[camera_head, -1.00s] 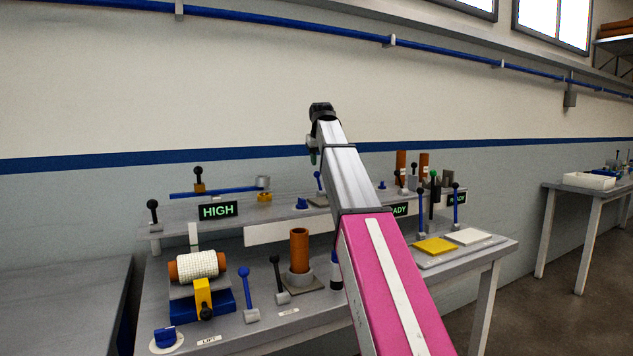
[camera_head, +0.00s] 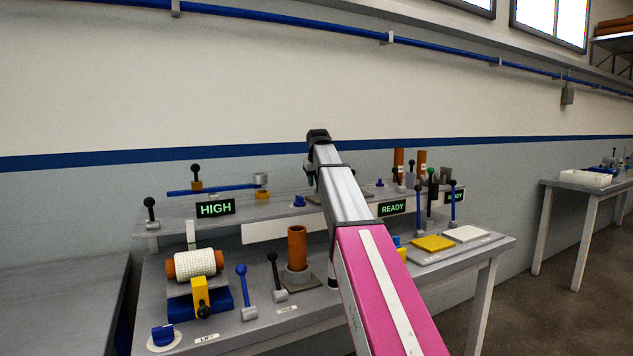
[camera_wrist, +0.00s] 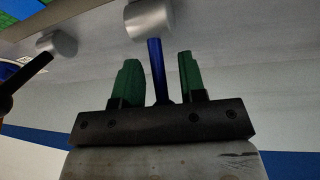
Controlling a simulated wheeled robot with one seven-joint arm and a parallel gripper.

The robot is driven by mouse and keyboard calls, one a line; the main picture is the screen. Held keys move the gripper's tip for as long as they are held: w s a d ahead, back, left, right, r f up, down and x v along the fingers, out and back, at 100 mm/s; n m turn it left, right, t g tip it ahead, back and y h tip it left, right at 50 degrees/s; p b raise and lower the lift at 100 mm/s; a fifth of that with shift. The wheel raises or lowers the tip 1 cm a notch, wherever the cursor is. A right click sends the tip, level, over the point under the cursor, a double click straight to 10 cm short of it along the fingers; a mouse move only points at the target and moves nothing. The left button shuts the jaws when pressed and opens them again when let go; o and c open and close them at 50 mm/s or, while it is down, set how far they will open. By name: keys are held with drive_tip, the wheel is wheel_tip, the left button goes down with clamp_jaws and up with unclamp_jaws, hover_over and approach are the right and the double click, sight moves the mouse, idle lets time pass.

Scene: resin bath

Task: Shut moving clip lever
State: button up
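In the wrist view, a blue lever (camera_wrist: 156,68) rises from a silver cylindrical pivot (camera_wrist: 149,19) and stands between my gripper's (camera_wrist: 158,73) two green fingers. The fingers are apart, with a gap on each side of the lever, so my gripper is open around it. No contact shows. The lever's knob end is hidden behind the gripper's dark body. In the head view my gripper (camera_head: 309,172) is largely hidden behind my arm at the back shelf. No label shows which lever is the moving clip's.
A black lever (camera_wrist: 22,82) with its own silver pivot (camera_wrist: 57,44) is beside my gripper in the wrist view. On the bench are a wrapped roller (camera_head: 195,264), an orange tube (camera_head: 297,247), a blue lever (camera_head: 245,287) and a black lever (camera_head: 276,272). Signs read HIGH (camera_head: 215,208) and READY (camera_head: 393,208).

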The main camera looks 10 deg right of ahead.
clamp_jaws()
drive_tip(key=shift+s, duration=0.15)
drive_tip(key=shift+s+d+r+t+y, duration=0.15)
drive_tip(key=shift+s+t, duration=0.1)
drive_tip(key=shift+t, duration=0.35)
drive_tip(key=shift+s+d+t+y, duration=0.15)
drive_tip(key=shift+s+t, duration=0.1)
drive_tip(key=shift+t, duration=0.35)
drive_tip(key=shift+s+d+r+t+y, duration=0.1)
drive_tip(key=shift+s+t+y, duration=0.15)
drive_tip(key=shift+t, duration=0.6)
drive_tip(key=shift+s+r+t+y, duration=0.1)
drive_tip(key=shift+s+t+y, duration=0.15)
drive_tip(key=shift+t, duration=0.6)
unclamp_jaws()
